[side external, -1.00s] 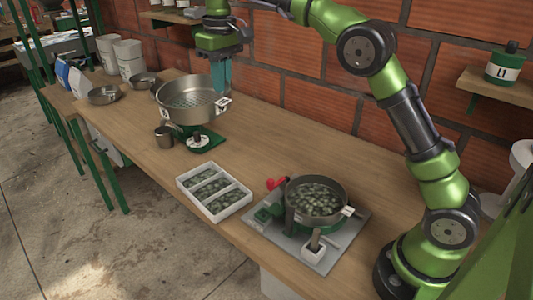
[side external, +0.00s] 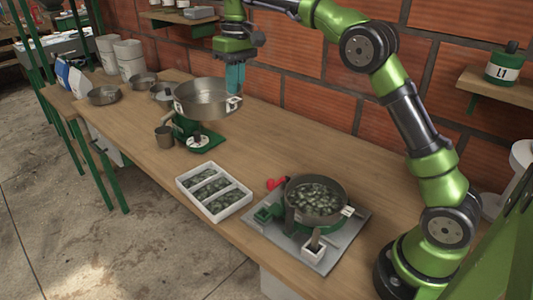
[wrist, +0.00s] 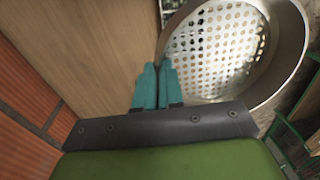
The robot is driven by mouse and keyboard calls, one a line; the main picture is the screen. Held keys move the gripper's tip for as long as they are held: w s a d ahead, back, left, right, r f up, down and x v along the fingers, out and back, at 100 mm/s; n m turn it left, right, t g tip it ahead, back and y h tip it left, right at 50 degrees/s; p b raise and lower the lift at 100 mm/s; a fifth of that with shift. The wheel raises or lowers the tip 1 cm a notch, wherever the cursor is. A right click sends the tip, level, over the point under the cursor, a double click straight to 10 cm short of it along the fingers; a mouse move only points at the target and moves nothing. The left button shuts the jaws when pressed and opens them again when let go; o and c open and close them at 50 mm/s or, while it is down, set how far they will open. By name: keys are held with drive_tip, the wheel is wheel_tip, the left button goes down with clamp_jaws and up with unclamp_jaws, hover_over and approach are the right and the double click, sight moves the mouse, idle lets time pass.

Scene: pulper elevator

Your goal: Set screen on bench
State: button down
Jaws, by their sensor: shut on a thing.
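The screen (side external: 190,104) is a round metal pan with a perforated floor, and it hangs roughly level above the bench (side external: 275,145). My gripper (side external: 236,80) is shut on the screen's rim at its right side. In the wrist view the teal fingers (wrist: 160,80) pinch the near edge of the screen (wrist: 296,50), and its holes show clearly. The screen is over or near a green stand (side external: 186,130) with a white-topped dial, and it hides part of that stand.
A white tray (side external: 247,197) with three compartments of dark pieces lies in front. A second pan (side external: 333,208) of pieces sits on a grey base at right. A small metal cup (side external: 164,137) and metal bowls (side external: 104,96) stand left. Bench between stand and wall is bare.

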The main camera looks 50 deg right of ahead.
drive_tip(key=w+d+f+m, duration=0.1)
drive_tip(key=d+f+m, duration=0.3)
drive_tip(key=d+f, duration=0.4)
drive_tip(key=w+d+f+m, duration=0.1)
drive_tip(key=d+f+m, duration=0.4)
drive_tip(key=f, duration=0.5)
drive_tip(key=shift+h, duration=0.3)
wheel_tip(320, 180, down, 9)
drive_tip(key=shift+d+r, duration=0.15)
drive_tip(key=shift+r, duration=0.05)
drive_tip(key=shift+f, duration=0.1)
drive_tip(key=c, duration=1.7)
unclamp_jaws()
drive_tip(key=shift+f, duration=0.1)
drive_tip(key=o, duration=0.4)
drive_tip(key=shift+o, duration=0.2)
